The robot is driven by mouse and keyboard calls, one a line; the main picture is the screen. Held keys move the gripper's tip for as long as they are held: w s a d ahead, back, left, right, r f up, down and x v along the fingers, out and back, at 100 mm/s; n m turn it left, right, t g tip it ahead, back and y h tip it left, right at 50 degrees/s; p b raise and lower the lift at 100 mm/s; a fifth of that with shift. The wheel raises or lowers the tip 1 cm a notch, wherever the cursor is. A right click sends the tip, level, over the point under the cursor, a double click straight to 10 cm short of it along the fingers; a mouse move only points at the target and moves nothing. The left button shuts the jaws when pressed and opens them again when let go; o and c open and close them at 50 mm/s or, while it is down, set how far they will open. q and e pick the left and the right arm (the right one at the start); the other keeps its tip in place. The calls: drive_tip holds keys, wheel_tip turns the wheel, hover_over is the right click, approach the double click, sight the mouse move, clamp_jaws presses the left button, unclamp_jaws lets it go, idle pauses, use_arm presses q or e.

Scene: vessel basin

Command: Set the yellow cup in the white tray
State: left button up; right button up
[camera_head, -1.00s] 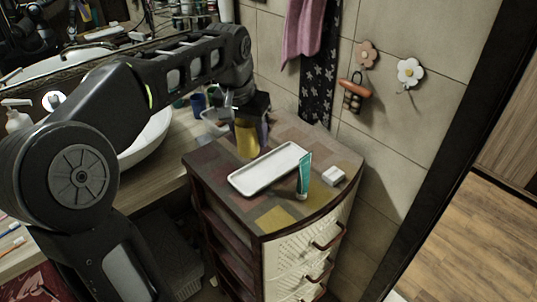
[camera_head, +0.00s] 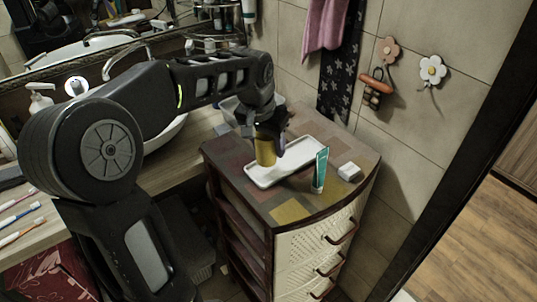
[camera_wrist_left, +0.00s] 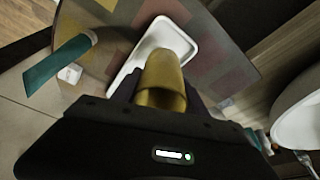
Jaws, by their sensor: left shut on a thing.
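My left gripper (camera_head: 268,138) is shut on the yellow cup (camera_head: 265,151). The cup is upright and shows at the near left part of the white tray (camera_head: 292,172) in the head view. In the left wrist view the yellow cup (camera_wrist_left: 162,82) sticks out between the fingers and covers part of the white tray (camera_wrist_left: 178,34). I cannot tell whether the cup touches the tray. My right gripper is not in view.
A teal tube (camera_head: 320,170) stands upright at the tray's right side. A small white block (camera_head: 349,171) lies farther right on the patterned cabinet top (camera_head: 290,211). A basin (camera_head: 165,131) is to the left. Several toothbrushes (camera_head: 18,213) lie at the far left.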

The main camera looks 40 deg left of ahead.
sight(268, 155)
use_arm(q)
drive_tip(key=shift+f, duration=1.85)
drive_tip(key=shift+f, duration=0.2)
drive_tip(key=o, duration=1.3)
drive_tip(key=shift+o, duration=0.2)
drive_tip(key=shift+r, duration=0.1)
drive_tip(key=shift+r+p, duration=0.25)
drive_tip(key=shift+p, duration=0.1)
drive_tip(key=b+v, duration=0.1)
drive_tip(key=v, duration=1)
drive_tip(key=shift+s+r, duration=0.25)
drive_tip(key=shift+r, duration=0.1)
